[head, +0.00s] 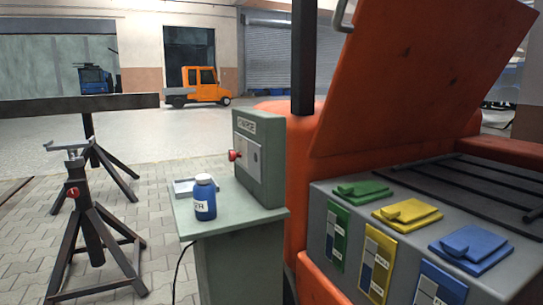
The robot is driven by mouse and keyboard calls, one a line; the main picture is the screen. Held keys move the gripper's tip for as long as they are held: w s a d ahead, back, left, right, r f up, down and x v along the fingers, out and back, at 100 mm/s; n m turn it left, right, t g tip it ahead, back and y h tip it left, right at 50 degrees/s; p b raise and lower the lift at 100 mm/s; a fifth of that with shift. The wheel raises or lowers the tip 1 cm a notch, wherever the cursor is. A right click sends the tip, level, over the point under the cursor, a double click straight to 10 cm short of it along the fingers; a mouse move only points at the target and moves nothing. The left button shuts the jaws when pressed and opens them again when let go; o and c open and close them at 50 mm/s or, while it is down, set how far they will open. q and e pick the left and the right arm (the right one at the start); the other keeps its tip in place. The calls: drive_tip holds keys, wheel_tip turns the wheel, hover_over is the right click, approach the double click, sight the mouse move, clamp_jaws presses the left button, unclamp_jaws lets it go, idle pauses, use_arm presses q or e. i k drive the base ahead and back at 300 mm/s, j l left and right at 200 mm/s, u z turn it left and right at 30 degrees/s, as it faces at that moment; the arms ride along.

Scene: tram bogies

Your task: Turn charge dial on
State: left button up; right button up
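A grey-green charger box (258,158) stands upright on a small grey-green cabinet (235,222) in the middle of the head view. A red dial (235,155) sticks out from the box's left-facing front, over a pale plate. A label, too small to read surely, sits above it. The dial is seen nearly from the side, so I cannot tell which setting it points to. Neither of my grippers shows in this view.
A blue bottle (204,197) and a small grey tray (190,186) stand on the cabinet top near the dial. An orange vehicle with a raised lid (420,70) and a grey battery block (330,262) fills the right. Black axle stands (95,235) stand left. Paved floor lies between.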

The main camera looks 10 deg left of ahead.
sight(232, 154)
drive_tip(key=i+j+z, duration=0.15)
drive_tip(key=j+z, duration=0.15)
drive_tip(key=i+j+z, duration=0.1)
drive_tip(key=j+z, duration=0.2)
drive_tip(key=j, duration=0.15)
drive_tip(key=j+z, duration=0.3)
drive_tip(key=i+j, duration=0.05)
drive_tip(key=j, duration=0.05)
